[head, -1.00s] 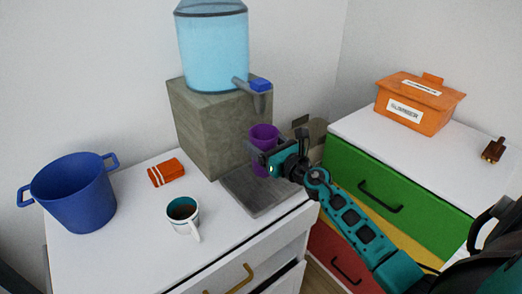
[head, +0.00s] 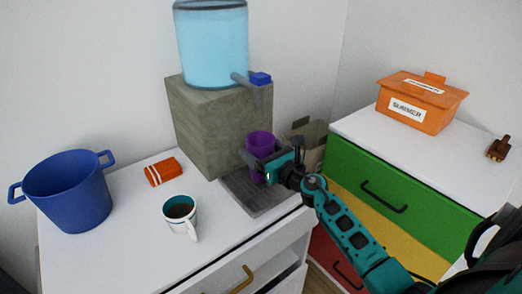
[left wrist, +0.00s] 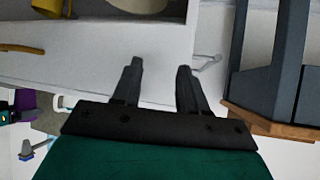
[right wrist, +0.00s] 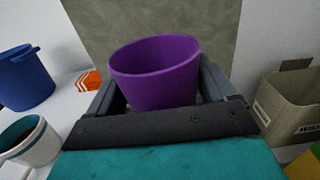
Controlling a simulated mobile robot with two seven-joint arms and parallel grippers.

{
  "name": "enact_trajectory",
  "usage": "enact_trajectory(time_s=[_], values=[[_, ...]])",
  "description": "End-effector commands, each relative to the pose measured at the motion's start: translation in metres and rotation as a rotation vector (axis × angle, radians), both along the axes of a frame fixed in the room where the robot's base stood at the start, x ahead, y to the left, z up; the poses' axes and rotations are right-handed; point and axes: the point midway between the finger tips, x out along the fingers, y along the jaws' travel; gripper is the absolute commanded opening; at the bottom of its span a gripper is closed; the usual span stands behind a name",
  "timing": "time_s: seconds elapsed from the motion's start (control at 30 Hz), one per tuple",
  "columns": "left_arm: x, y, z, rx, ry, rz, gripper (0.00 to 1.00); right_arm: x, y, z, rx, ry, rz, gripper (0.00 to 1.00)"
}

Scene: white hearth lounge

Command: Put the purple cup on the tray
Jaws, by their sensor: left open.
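The purple cup (head: 260,140) is upright between the fingers of my right gripper (head: 258,162), over the grey tray (head: 255,202) at the foot of the water dispenser. In the right wrist view the cup (right wrist: 155,75) sits between the two fingers, which are closed on its sides. The gripper hides its lower part, so I cannot tell whether its base touches the tray. My left gripper (left wrist: 160,66) is open and empty, away from the cup, in front of white furniture.
The dispenser (head: 205,125) rises behind the tray, its blue-handled spout (head: 258,78) above the cup. A cardboard box (head: 310,140) is behind my right gripper.

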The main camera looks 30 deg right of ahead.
Motion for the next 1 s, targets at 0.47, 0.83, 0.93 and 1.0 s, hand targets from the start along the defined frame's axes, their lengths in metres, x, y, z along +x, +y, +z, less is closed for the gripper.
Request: enact_trajectory(time_s=[0.47,0.83,0.93,1.0], values=[[-0.001,0.000,0.004,0.000,0.001,0.000,0.43,0.000,0.000,0.005,0.001,0.000,0.000,1.00],[-0.001,0.000,0.003,0.001,0.000,0.001,0.43,-0.059,-0.005,0.001,0.000,0.004,0.000,1.00],[0.000,0.000,0.001,0.001,0.000,0.001,0.43,-0.077,-0.006,0.002,-0.001,0.004,0.001,1.00],[0.000,0.001,-0.002,0.001,0.000,0.001,0.43,-0.089,-0.007,0.001,-0.001,0.003,0.000,1.00]])
